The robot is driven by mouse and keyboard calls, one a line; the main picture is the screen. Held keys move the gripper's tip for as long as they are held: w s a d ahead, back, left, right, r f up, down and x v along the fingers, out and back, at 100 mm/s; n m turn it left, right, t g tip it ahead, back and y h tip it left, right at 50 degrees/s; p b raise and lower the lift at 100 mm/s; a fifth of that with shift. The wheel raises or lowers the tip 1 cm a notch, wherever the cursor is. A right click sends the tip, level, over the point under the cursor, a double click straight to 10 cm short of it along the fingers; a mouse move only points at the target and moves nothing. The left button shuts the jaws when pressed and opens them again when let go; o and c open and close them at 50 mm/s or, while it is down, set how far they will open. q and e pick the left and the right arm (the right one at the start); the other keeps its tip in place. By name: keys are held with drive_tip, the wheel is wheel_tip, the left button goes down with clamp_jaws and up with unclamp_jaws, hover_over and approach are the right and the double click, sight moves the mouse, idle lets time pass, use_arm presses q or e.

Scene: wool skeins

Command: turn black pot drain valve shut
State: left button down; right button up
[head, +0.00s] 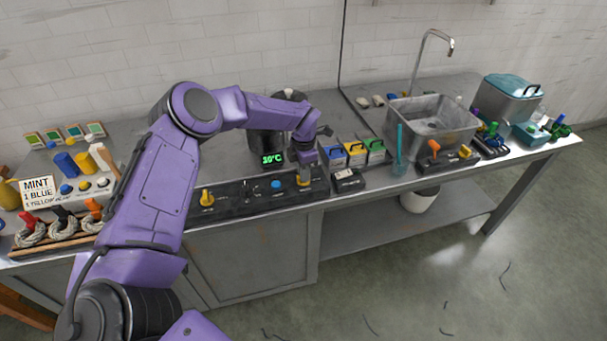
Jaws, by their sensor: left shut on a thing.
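The black pot (265,143) stands on the counter behind a black control panel (240,207). A green display (272,159) in front of the pot reads 30°C. The pot is partly hidden by my purple left arm. My left gripper (304,175) points down at the right end of the panel and is shut on a small yellow-orange valve handle (304,183). The gripper hides most of that handle, so I cannot tell its angle. Another yellow handle (207,198) stands at the panel's left. My right gripper is not in view.
A blue knob (276,184) sits just left of my left gripper. Blue, yellow and green boxes (355,151) stand close to its right. A sink (432,118) and teal-lidded container (510,87) are further right. A MINT sign (38,190) and skeins (62,228) lie left.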

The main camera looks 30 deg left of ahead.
use_arm(q)
drive_tip(key=n+b, duration=0.3)
drive_tip(key=shift+f+n+b, duration=0.3)
drive_tip(key=n+b, duration=0.4)
drive_tip(key=shift+n, duration=0.3)
drive_tip(key=n+b, duration=0.4)
drive_tip(key=n, duration=0.1)
drive_tip(key=shift+r+n+b, duration=0.2)
drive_tip(key=shift+n+b, duration=1)
drive_tip(key=shift+n, duration=0.4)
drive_tip(key=c, duration=1.1)
unclamp_jaws()
